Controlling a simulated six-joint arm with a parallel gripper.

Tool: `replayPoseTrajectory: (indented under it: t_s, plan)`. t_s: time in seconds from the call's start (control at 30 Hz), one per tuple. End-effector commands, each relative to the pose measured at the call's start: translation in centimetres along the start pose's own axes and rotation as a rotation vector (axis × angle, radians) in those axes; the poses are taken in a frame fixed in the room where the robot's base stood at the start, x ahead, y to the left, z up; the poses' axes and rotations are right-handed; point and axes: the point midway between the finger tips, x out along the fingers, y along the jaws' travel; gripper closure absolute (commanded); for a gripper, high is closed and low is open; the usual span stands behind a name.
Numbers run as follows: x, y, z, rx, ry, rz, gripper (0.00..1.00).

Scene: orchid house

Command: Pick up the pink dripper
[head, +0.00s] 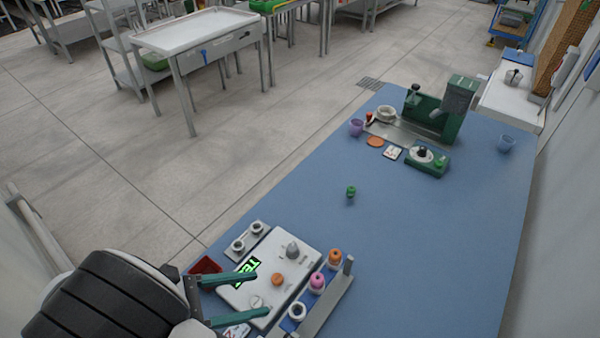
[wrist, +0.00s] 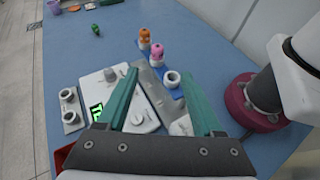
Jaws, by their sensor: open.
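The pink dripper (head: 317,282) stands upright in a blue rack (head: 318,299) near the front of the table, between an orange dripper (head: 335,257) and an empty white ring (head: 297,311). In the wrist view the pink dripper (wrist: 157,54) shows ahead of the fingertips, with the orange dripper (wrist: 144,38) beyond it. My gripper (head: 262,295) has its two teal fingers spread, with nothing between them. It is to the left of the pink dripper in the head view, over the white tester box (head: 240,293).
A grey upright rail (head: 330,303) runs along the rack's right side. A two-ring holder (head: 247,240) and a red tray (head: 205,266) lie left of the tester. A small green dripper (head: 351,191) stands mid-table.

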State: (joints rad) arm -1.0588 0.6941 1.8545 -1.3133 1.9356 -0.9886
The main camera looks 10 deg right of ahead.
Motion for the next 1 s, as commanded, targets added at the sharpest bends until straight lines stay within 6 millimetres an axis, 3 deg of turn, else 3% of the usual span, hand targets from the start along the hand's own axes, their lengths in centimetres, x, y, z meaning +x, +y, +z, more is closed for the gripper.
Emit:
replayPoseTrajectory:
  t_s: [0.07, 0.13, 0.4, 0.57, 0.73, 0.83, 1.0]
  plan:
    - [-0.4, 0.3, -0.9, -0.051, -0.035, 0.049, 0.32]
    - [0.6, 0.5, -0.9, -0.061, -0.044, 0.057, 0.32]
    - [8.1, 0.8, -0.6, -0.059, -0.041, 0.051, 0.32]
    - [10.2, 0.8, -0.6, -0.059, -0.04, 0.052, 0.32]
    - [13.6, 0.3, -0.4, -0.059, -0.039, 0.051, 0.32]
    - [14.9, 0.5, -0.3, -0.057, -0.038, 0.052, 0.32]
    - [15.1, 0.5, -0.4, -0.056, -0.037, 0.055, 0.32]
